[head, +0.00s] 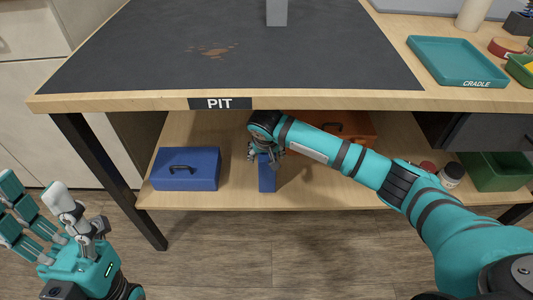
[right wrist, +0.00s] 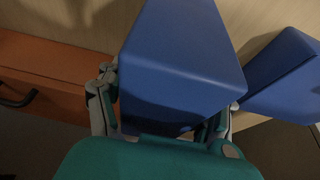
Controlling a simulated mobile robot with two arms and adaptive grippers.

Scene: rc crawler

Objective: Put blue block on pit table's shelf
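The blue block (head: 267,178) is upright at the lower shelf (head: 225,200) of the pit table, near its front edge. I cannot tell whether its base touches the shelf. My right gripper (head: 265,155) reaches in under the tabletop and has its fingers on both sides of the block's upper part. In the right wrist view the block (right wrist: 180,65) fills the middle, between the fingers; the fingertips are partly hidden. My left gripper (head: 45,220) is empty, fingers spread, at the lower left, away from the table.
On the shelf, a blue toolbox (head: 186,170) stands left of the block and an orange toolbox (head: 350,125) behind my right arm. A jar (head: 452,174) and green bin (head: 495,172) are at the right. The tabletop edge (head: 330,102) overhangs the shelf.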

